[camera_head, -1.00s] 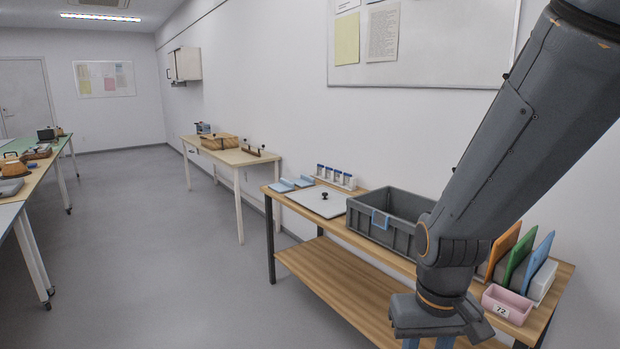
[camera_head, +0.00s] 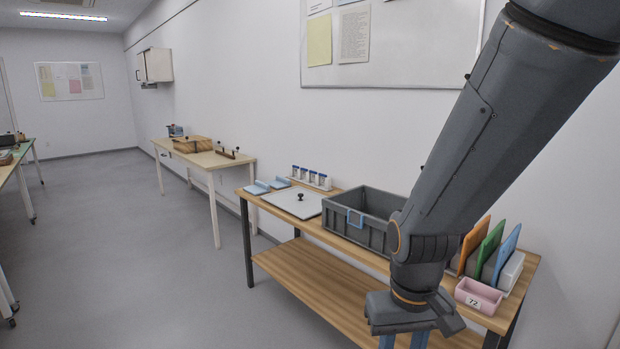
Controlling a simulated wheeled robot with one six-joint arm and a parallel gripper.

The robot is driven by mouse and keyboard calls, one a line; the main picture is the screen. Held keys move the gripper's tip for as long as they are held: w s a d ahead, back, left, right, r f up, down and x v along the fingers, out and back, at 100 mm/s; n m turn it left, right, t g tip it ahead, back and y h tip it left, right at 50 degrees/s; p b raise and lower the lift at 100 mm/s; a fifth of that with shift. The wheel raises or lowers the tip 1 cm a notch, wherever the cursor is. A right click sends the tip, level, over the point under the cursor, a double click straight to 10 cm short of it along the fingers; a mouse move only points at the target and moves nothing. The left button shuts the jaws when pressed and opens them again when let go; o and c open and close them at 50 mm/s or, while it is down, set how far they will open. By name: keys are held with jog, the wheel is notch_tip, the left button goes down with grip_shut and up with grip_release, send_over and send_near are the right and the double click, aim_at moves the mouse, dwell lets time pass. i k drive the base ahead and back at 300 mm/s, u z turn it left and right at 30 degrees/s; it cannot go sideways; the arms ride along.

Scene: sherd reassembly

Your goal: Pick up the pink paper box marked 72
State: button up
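The pink paper box (camera_head: 479,294) stands near the front right edge of the wooden bench (camera_head: 285,222). It is open-topped, and its white front label reads 72. My gripper (camera_head: 403,341) hangs in front of the bench, to the left of the box and apart from it. Its blue fingers point down and run off the bottom of the picture, so their tips are hidden. A gap shows between the fingers' upper parts.
Left of the box are a grey crate (camera_head: 340,221), a white board with a black knob (camera_head: 284,205) and a rack of vials (camera_head: 318,181). Orange, green and blue panels (camera_head: 490,248) stand behind the box. Open floor (camera_head: 140,230) lies to the left.

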aim_at(482, 297)
jog(key=u, duration=0.3)
jog(key=i, duration=0.3)
jog(key=u, duration=0.7)
jog(key=i, duration=1.15)
jog(key=z, duration=0.85)
jog(key=i, duration=0.35)
jog(key=z, duration=0.45)
